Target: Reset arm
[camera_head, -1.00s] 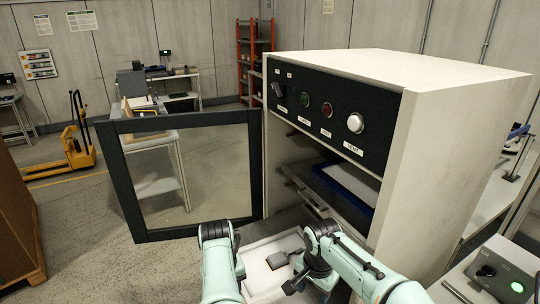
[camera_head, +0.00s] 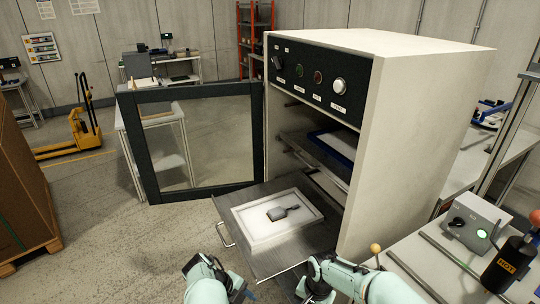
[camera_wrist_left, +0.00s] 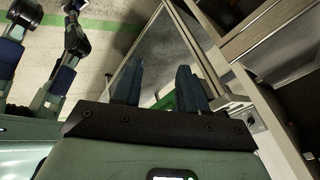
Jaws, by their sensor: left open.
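My left arm (camera_head: 207,280) comes in at the bottom middle of the head view, in front of the pulled-out shelf. Its fingers are not clear there. In the left wrist view, the left gripper (camera_wrist_left: 158,88) has its two dark fingers apart, with nothing between them. My right arm (camera_head: 345,282) is bent at the lower right of the head view, beside the shelf's front right corner. Its gripper fingers do not show. A dark grey paddle-shaped part (camera_head: 283,212) lies in a white tray (camera_head: 247,233) on the metal shelf (camera_head: 233,199).
The cream cabinet (camera_head: 410,130) stands with its framed glass door (camera_head: 150,155) swung open left. A blue-edged tray (camera_head: 333,146) sits on an upper shelf inside.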

